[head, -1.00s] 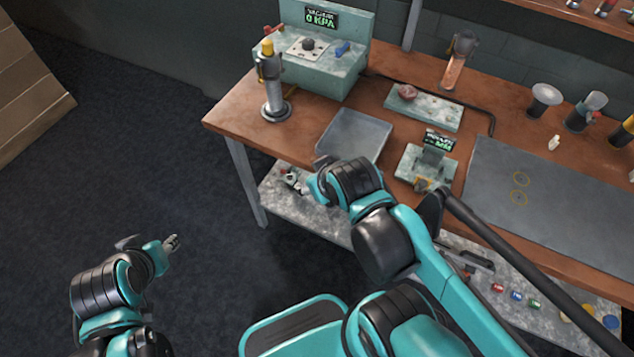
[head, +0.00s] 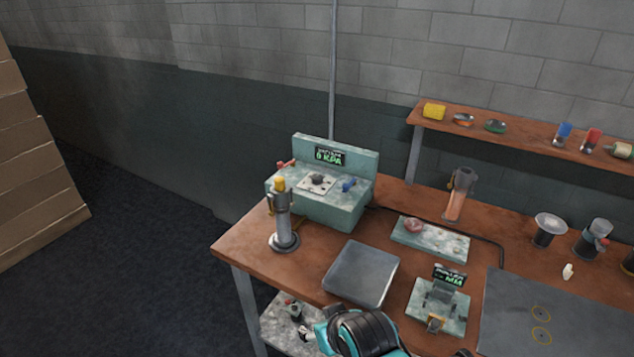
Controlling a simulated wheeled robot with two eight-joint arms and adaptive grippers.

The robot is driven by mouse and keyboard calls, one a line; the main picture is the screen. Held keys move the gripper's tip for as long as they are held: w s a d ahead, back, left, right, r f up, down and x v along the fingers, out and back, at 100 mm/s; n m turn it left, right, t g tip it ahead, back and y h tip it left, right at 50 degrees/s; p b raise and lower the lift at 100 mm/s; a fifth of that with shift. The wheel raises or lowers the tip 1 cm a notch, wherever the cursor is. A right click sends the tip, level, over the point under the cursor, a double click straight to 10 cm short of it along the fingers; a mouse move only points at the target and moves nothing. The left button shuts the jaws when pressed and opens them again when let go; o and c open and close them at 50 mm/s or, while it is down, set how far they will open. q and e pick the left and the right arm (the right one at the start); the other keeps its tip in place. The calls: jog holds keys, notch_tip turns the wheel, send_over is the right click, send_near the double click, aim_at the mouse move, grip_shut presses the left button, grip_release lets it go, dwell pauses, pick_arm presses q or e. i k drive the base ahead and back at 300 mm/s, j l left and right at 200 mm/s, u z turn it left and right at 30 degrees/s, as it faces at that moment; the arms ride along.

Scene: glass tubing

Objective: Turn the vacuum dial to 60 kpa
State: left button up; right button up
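The vacuum unit (head: 335,207) is a pale green box at the back left of the bench. Its dial (head: 317,179) is a small dark knob on a white plate on the top face. The display (head: 330,157) on the upright back panel reads 0 KPA in green. A red handle (head: 286,164) and a blue handle (head: 349,184) flank the dial. My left gripper is out of view.
A grey tray (head: 361,272) lies in front. A green block (head: 430,240) and a small device with a display (head: 438,303) are to the right. A shelf (head: 520,140) hangs behind.

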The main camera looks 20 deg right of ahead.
aim_at(317, 178)
jog(key=l+z, duration=0.15)
jog(key=z, duration=0.2)
jog(key=l+z, duration=0.15)
jog(key=z, duration=0.2)
